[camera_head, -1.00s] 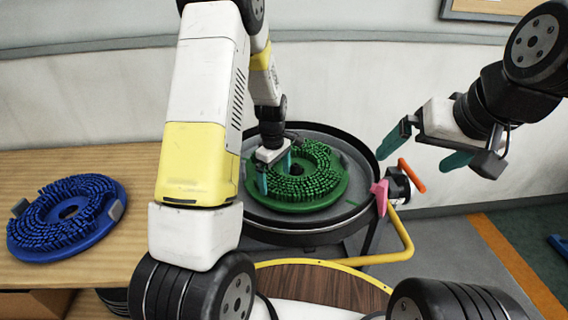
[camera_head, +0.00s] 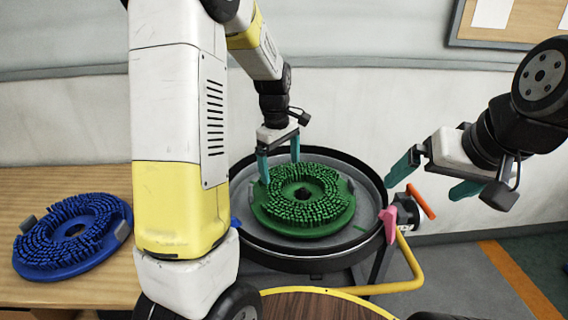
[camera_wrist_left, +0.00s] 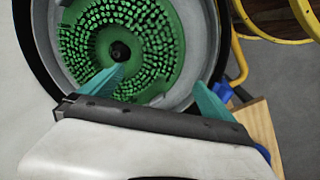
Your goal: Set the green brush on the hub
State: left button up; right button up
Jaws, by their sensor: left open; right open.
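The green brush (camera_head: 285,213) is a round disc with green bristles facing up and a dark centre. It lies inside a round grey pan (camera_head: 365,222) with a black rim, and a dark knob (camera_head: 303,193) shows in its middle. My left gripper (camera_head: 279,168) is open and empty above the far left part of the brush. In the left wrist view the brush (camera_wrist_left: 150,40) is beyond the open fingers (camera_wrist_left: 155,90). My right gripper (camera_head: 428,180) is open and empty to the right of the pan. Whether the brush is seated on the hub cannot be told.
A blue brush (camera_head: 88,262) lies on the wooden table (camera_head: 30,190) at left. A yellow tube (camera_head: 408,262), a pink clamp-like part (camera_head: 390,222) and an orange handle (camera_head: 421,202) are at the pan's right. A wall stands behind.

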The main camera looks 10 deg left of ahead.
pick_arm(q)
jog(key=s+d+r+m+t, duration=0.1)
jog(key=s+r+m+t, duration=0.1)
jog(key=s+r+m, duration=0.4)
jog(key=s+d+r+m+t+h, duration=0.1)
jog(key=s+r+m+t, duration=0.2)
jog(key=s, duration=1.3)
notch_tip(320, 180, up, 5)
jog(key=m, duration=0.3)
jog(key=shift+h, duration=0.3)
